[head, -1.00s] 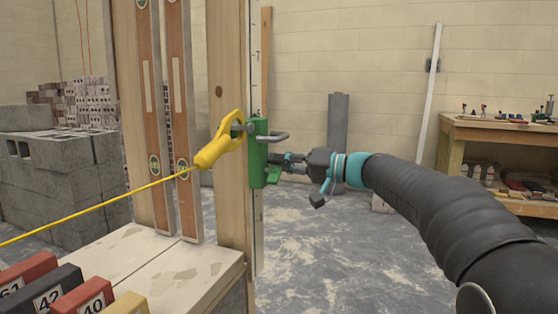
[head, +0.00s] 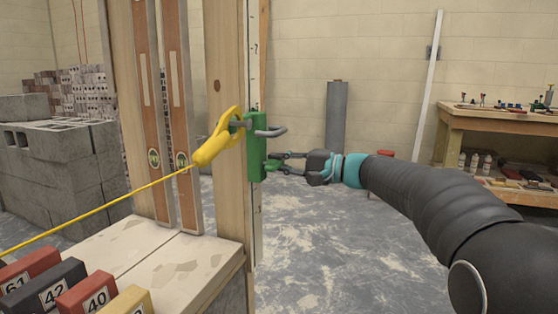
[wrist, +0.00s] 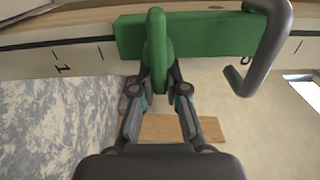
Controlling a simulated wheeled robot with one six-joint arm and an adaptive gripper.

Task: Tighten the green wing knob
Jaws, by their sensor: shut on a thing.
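The green wing knob (wrist: 157,50) sits on the green clamp block (wrist: 200,33) on the wooden post. In the wrist view the knob stands edge-on between the fingers of my gripper (wrist: 159,78), which are shut on it. In the head view the small green knob (head: 274,164) shows at the lower right of the clamp block (head: 256,150), with my gripper (head: 278,160) reaching it from the right. A grey bent bar (head: 270,132) sticks out of the block above the knob.
A yellow line holder (head: 216,140) with a taut yellow line (head: 95,213) hangs left of the clamp. The wooden post (head: 229,110) carries a marked scale. Two spirit levels (head: 150,120) lean behind. A workbench (head: 500,123) stands at right. The floor below my arm is clear.

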